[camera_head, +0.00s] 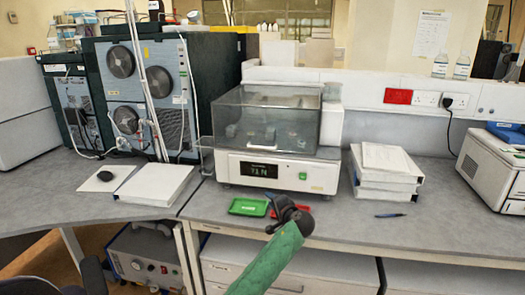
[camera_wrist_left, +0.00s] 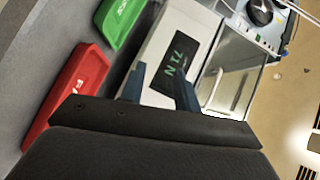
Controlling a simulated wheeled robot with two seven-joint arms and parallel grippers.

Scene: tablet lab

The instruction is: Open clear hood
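The clear hood (camera_head: 268,112) is a smoky see-through cover, lowered over the white machine (camera_head: 275,173) with a dark display. Blurred pale shapes show through it. My left gripper (camera_head: 287,210), black at the end of a green-sleeved arm, is in front of the machine and below the hood in the picture, apart from the hood. In the left wrist view, the two dark blue fingers of my left gripper (camera_wrist_left: 160,88) are spread with nothing between them, facing the machine front (camera_wrist_left: 172,52). The hood (camera_wrist_left: 236,68) shows to their right. My right gripper is not in view.
A green tray (camera_head: 248,207) and a red tray (camera_wrist_left: 75,90) lie before the machine, the red one partly behind my gripper. Stacked white binders (camera_head: 385,175) and a blue pen (camera_head: 390,215) are at right. A white binder (camera_head: 155,185) and large instrument (camera_head: 150,95) are at left.

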